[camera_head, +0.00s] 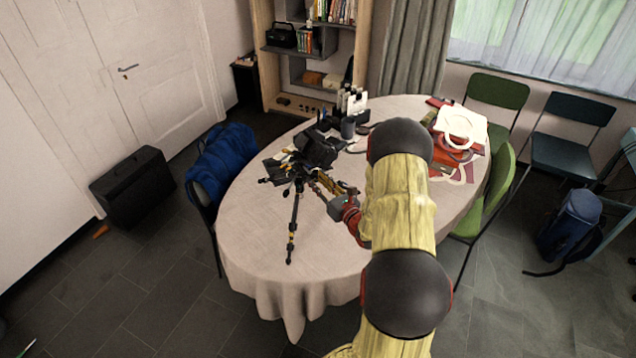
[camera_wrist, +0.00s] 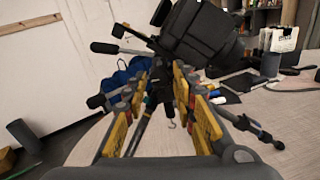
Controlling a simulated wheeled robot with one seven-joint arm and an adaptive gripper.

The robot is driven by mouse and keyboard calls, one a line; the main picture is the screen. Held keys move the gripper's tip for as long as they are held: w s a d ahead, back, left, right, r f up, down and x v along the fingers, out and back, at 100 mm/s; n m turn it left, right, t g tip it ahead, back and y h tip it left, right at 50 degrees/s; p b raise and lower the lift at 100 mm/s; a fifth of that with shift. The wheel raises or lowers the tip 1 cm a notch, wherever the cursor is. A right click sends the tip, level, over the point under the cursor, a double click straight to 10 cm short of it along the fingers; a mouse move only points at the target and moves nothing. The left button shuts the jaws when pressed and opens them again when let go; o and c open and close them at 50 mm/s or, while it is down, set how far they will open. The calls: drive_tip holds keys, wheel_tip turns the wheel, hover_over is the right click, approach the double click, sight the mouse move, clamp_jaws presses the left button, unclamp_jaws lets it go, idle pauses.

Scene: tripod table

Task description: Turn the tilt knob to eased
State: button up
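A black tripod (camera_head: 291,225) with yellow bands stands on the table and carries a bulky dark device (camera_head: 318,148). In the wrist view the device (camera_wrist: 203,35) fills the top middle, with a black-gripped handle (camera_wrist: 105,48) reaching left. My gripper (camera_head: 328,182) is at the right side of the tripod head. In the wrist view my gripper (camera_wrist: 160,85) has its two yellow-padded fingers apart, with dark tripod parts seen between and beyond them. I cannot single out the tilt knob for sure, and contact with it cannot be told.
The oval table (camera_head: 262,225) has a pale cloth, clear at its front left. A dark mug (camera_head: 348,128) and small items stand behind the tripod. Red and white items (camera_head: 460,130) lie at the right.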

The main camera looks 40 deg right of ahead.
drive_tip(key=c, duration=0.3)
drive_tip(key=c, duration=0.4)
clamp_jaws()
drive_tip(key=shift+m, duration=0.4)
drive_tip(key=m+p, duration=0.2)
drive_tip(key=shift+r+m, duration=0.1)
drive_tip(key=shift+m, duration=0.3)
drive_tip(key=m+p, duration=0.1)
drive_tip(key=m, duration=0.2)
drive_tip(key=shift+m+p, duration=0.3)
drive_tip(key=shift+p, duration=0.1)
drive_tip(key=m+p, duration=0.2)
drive_tip(key=m, duration=0.3)
drive_tip(key=shift+m+p, duration=0.3)
drive_tip(key=m+p, duration=0.2)
drive_tip(key=m, duration=0.3)
